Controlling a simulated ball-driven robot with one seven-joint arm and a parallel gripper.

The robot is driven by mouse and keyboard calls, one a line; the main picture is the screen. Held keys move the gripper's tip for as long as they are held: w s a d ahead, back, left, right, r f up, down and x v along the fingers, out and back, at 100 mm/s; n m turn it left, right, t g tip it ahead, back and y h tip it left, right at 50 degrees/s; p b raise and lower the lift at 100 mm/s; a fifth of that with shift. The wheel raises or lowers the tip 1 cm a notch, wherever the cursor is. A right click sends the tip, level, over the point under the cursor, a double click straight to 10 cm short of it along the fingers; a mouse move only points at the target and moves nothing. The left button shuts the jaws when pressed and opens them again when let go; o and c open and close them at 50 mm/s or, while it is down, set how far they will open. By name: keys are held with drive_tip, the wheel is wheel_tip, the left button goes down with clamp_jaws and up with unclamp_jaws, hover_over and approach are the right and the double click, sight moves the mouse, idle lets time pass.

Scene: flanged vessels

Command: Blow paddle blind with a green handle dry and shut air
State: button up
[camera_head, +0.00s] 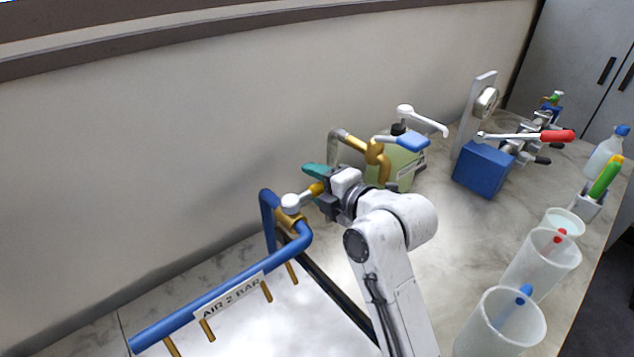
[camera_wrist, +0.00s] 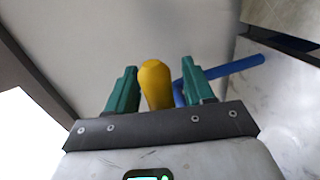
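The air line is a blue pipe (camera_head: 205,300) with a sign reading AIR 2 BAR (camera_head: 229,296) and several brass nozzles. At its far end is a brass valve (camera_head: 289,221) with a white-hubbed lever and a yellow handle (camera_head: 316,189). My gripper (camera_wrist: 160,88) is open, with its teal fingers on either side of the yellow handle (camera_wrist: 155,82); a gap shows on the handle's right. No paddle blind is in my gripper. A green-handled object (camera_head: 606,177) stands in a white holder (camera_head: 586,206) at the right; I cannot tell whether it is the blind.
Translucent beakers (camera_head: 500,325) stand along the right edge, with red and blue pieces inside. Behind my gripper are a brass tap with a blue lever (camera_head: 410,142) and a pale green container (camera_head: 405,172). A blue block (camera_head: 483,168) and red-handled lever (camera_head: 556,136) stand farther right.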

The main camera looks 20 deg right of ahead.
clamp_jaws()
idle(0.5)
drive_tip(key=shift+s+d+f+m+t+h+p, duration=0.1)
drive_tip(key=shift+s+d+m+t+h+p, duration=0.1)
drive_tip(key=shift+s+m+h, duration=0.55)
drive_tip(key=shift+s+d+m+t+h+p, duration=0.1)
drive_tip(key=shift+s+d+m+h+p, duration=0.15)
drive_tip(key=shift+m+h, duration=0.85)
drive_tip(key=shift+s+d+f+m+t+h+p, duration=0.15)
drive_tip(key=shift+s+m+h, duration=0.45)
drive_tip(key=shift+h, duration=0.65)
drive_tip(key=shift+r, duration=0.1)
unclamp_jaws()
drive_tip(key=shift+r, duration=0.1)
drive_tip(key=b+v, duration=0.1)
drive_tip(key=v, duration=0.9)
drive_tip(key=shift+s+r, duration=0.15)
drive_tip(key=shift+s, duration=0.2)
